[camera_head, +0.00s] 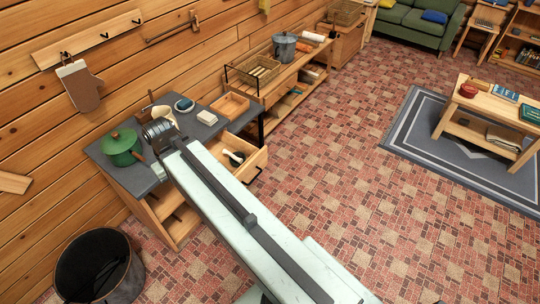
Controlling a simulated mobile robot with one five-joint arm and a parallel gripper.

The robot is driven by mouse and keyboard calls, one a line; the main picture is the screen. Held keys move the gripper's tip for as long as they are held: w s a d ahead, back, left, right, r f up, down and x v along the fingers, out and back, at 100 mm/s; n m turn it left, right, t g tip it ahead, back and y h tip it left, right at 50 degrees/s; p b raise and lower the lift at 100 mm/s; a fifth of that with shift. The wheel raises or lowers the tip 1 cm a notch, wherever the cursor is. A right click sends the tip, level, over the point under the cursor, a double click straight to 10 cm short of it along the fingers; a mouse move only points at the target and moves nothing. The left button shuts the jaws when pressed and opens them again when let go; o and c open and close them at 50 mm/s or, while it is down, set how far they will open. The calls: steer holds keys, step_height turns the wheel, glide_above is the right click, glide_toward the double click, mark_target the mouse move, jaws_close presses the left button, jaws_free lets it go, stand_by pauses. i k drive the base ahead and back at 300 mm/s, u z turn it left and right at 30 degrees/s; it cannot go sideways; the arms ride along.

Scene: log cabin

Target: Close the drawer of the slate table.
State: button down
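The slate table (110,160) stands against the log wall at left, with a dark grey top and a light wood body. Its wooden drawer (256,166) is pulled open toward the right. A dark handle (258,177) shows on the drawer front. A white and dark item (234,156) lies inside the drawer. My pale arm crosses from the lower right over the table and hides part of the table front and drawer. The arm ends in a dark round joint above the slate top. My gripper's fingers are not visible.
On the slate top stand a green pot (121,147), a wooden tray (230,105), a bowl (184,105) and a pale block (207,117). A dark bin (99,266) stands at lower left. A wooden bench (285,75) stands beyond. Tiled floor right of the drawer is clear.

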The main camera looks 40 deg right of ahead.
mark_target(255, 160)
steer(key=z, duration=0.15)
steer(key=i, duration=0.95)
steer(key=u, duration=0.1)
